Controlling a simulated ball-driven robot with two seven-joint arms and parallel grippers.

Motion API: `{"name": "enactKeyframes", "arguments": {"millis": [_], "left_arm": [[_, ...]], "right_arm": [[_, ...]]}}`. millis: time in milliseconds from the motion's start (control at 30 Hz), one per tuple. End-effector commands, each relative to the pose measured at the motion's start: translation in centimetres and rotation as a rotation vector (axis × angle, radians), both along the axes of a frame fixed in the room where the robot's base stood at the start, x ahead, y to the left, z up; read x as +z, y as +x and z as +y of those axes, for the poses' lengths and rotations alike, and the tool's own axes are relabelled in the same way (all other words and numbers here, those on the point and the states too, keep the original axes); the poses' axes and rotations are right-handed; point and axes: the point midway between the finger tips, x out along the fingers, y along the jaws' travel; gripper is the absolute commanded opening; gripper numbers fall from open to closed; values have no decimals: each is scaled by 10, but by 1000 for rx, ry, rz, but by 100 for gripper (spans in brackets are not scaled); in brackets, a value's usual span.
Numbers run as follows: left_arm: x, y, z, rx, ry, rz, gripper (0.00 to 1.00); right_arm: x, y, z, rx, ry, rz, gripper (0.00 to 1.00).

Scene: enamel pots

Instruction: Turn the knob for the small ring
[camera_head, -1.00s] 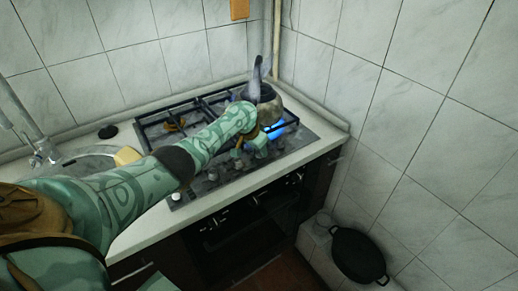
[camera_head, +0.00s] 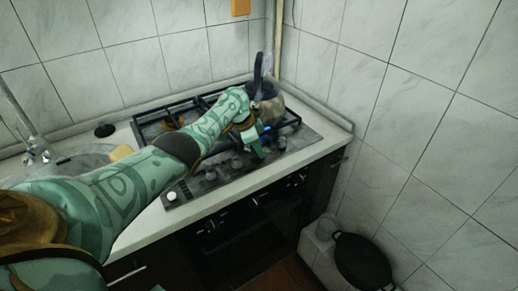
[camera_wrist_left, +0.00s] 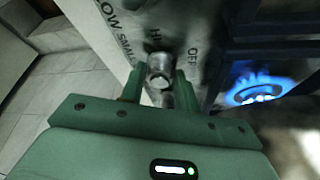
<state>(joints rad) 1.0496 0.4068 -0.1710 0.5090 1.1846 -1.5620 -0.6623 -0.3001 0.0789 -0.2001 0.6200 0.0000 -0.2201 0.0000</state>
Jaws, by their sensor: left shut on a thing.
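My left gripper (camera_head: 260,153) reaches over the front of the hob and is shut on a metal control knob. In the left wrist view, the knob (camera_wrist_left: 161,70) sits between the two green fingers (camera_wrist_left: 158,88). Lettering such as "HI" and "OFF" is printed on the panel around it. A lit ring (camera_wrist_left: 258,88) with a blue flame shows to the right of the knob. In the head view, a little blue flame (camera_head: 267,129) shows beside the gripper, under the pot (camera_head: 270,106). My right gripper is not in view.
Other knobs (camera_head: 210,174) line the hob's front edge, and black grates (camera_head: 150,126) cover its top. The sink (camera_head: 85,160) lies at the left. A tiled wall (camera_head: 420,130) stands close on the right. A black pan (camera_head: 362,262) is low at the right.

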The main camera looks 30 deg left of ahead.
Motion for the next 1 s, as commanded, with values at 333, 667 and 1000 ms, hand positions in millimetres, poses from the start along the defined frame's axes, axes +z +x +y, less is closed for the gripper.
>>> {"name": "enactKeyframes", "arguments": {"millis": [333,667,1000], "left_arm": [[0,0,0,-10,1,2,9],[0,0,0,-9,1,0,54],[28,-6,7,-7,1,-4,54]], "right_arm": [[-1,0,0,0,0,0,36],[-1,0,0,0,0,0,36],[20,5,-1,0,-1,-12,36]]}}
